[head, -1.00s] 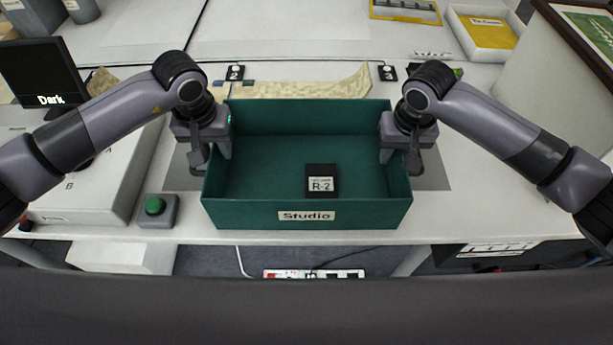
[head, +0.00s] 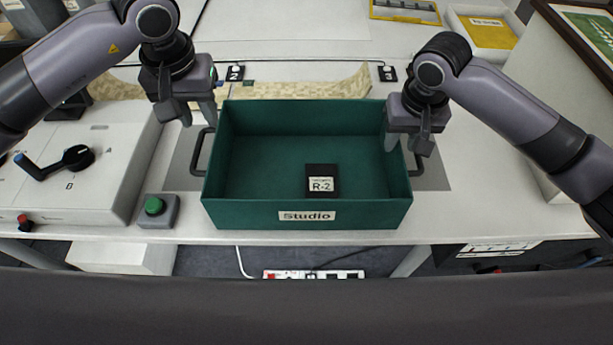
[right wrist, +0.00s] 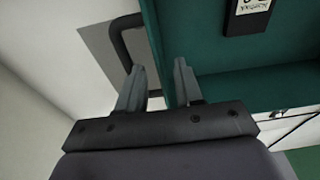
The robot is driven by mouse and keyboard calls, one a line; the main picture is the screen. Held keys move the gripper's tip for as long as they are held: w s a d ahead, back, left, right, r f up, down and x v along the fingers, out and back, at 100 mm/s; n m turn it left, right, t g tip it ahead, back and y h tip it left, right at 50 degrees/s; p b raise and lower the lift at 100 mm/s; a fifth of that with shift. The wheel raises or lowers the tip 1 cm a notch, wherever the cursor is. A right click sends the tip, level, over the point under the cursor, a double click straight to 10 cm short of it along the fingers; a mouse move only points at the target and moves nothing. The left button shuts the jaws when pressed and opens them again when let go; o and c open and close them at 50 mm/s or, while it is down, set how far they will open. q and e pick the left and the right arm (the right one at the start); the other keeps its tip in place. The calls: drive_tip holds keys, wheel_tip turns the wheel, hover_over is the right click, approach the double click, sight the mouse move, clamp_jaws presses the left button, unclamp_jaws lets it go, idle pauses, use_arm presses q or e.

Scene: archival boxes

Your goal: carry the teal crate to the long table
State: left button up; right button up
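The teal crate (head: 306,216), labelled "Studio", sits level on a white table in the head view. A black box marked R-2 (head: 321,181) lies inside it. Dark handles stick out at its left side (head: 200,152) and right side (head: 416,158). My left gripper (head: 199,118) is raised above and behind the left handle, clear of it; its fingers look apart and empty. My right gripper (head: 405,150) is just above the right handle.
A green button box (head: 157,211) stands left of the crate. A white case with a black lever (head: 90,185) lies further left. A beige strip (head: 310,86) lies behind the crate. A yellow-lidded box (head: 485,32) is at the back right.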

drive_tip(key=r, duration=0.4)
drive_tip(key=s+r, duration=0.1)
drive_tip(key=r, duration=0.2)
idle(0.4)
